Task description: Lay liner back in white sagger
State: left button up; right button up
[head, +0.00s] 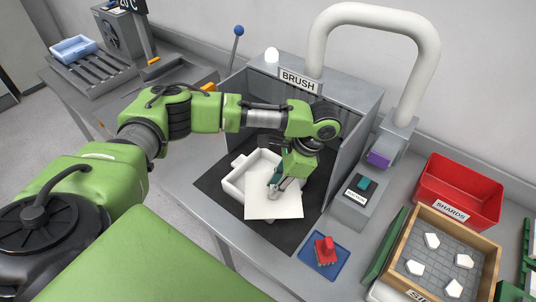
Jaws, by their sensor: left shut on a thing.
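The white sagger (233,186) is an open box on the dark mat (213,183) inside the brush booth. The liner (262,208) is a flat, pale square sheet. My left gripper (272,190) comes down from above and is shut on the liner near its upper part. The liner lies over the front right part of the sagger in the picture and hides much of its inside. I cannot tell whether the liner touches the sagger. My right gripper is not in view.
Grey booth walls (348,150) stand behind and right of the mat. A red brush (326,250) sits on a blue pad (312,255) at the front. To the right are a red shards bin (459,190) and a wooden-rimmed tray (408,217) with several white pieces.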

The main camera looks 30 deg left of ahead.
aim_at(263, 172)
pick_arm(q)
jog(key=w+a+m+p, duration=0.1)
jog(key=m, duration=0.1)
jog(key=w+a+m+t+p, duration=0.1)
jog(key=w+a+m, duration=0.1)
jog(key=w+a+m+t+p, duration=0.1)
jog(key=a+m, duration=0.1)
jog(key=shift+w+a+r+y, duration=0.15)
jog(key=shift+w+r+y, duration=0.1)
jog(key=shift+y, duration=0.15)
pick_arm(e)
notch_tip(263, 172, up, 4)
pick_arm(q)
jog(key=f+b, duration=0.1)
jog(key=f+m+b, duration=0.1)
jog(key=w+a+f+m+t+b, duration=0.1)
jog(key=shift+f, duration=0.1)
jog(key=shift+f+b, duration=0.55)
jog(key=shift+b, duration=0.25)
jog(key=shift+f, duration=0.1)
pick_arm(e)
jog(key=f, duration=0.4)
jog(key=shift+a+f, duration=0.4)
